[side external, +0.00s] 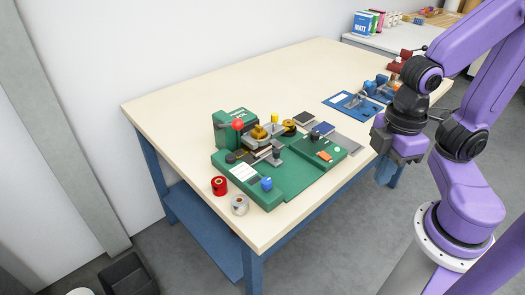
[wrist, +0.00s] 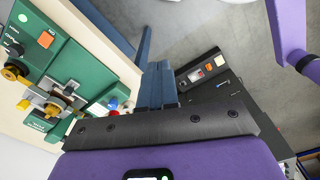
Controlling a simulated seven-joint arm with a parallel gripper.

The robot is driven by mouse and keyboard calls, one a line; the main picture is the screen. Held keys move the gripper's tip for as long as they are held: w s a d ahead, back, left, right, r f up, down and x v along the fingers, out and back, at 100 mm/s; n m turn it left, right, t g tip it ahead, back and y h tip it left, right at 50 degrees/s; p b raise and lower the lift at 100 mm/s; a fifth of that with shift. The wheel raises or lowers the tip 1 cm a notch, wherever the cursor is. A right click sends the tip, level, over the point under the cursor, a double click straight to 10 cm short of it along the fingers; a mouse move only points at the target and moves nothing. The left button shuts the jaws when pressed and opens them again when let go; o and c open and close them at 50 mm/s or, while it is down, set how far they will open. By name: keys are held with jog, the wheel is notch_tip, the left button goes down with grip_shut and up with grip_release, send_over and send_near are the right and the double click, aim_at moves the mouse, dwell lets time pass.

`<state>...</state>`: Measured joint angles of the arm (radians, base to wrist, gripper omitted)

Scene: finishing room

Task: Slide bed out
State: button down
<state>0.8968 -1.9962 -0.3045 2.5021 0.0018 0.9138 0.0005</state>
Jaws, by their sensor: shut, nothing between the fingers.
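A green machine (side external: 295,185) stands on the table, with a raised green block (side external: 230,122) at its back left. A grey metal slide assembly (side external: 264,153) with brass knobs sits in its middle and seems to be the bed; I cannot tell exactly where the bed ends. A red ball knob (side external: 238,124) stands beside it. The machine also shows at the left of the wrist view (wrist: 72,82). My gripper (side external: 385,172) is shut and empty, off the table's right front edge, apart from the machine. Its blue-grey fingers also show in the wrist view (wrist: 157,84).
A red roll (side external: 219,186) and a pale roll (side external: 240,205) stand at the table's front left. A blue fixture (side external: 352,105) and a red device (side external: 403,58) are farther back. The cream table (side external: 180,105) has free room at the left and behind the machine.

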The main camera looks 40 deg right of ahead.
jog(key=c, duration=1.4)
grip_release()
jog(key=shift+c, duration=0.2)
jog(key=o, duration=0.5)
jog(key=shift+w+a, duration=0.15)
jog(key=shift+w, duration=0.1)
jog(key=w+a+r+m, duration=0.1)
jog(key=w+a, duration=0.1)
jog(key=w, duration=0.6)
jog(key=shift+w+a+r, duration=0.2)
jog(key=shift+a+r, duration=0.1)
jog(key=shift+a, duration=0.05)
jog(key=m, duration=0.3)
send_over(276, 151)
notch_tip(276, 151, down, 17)
jog(key=shift+d+f, duration=0.1)
jog(key=shift+c, duration=0.3)
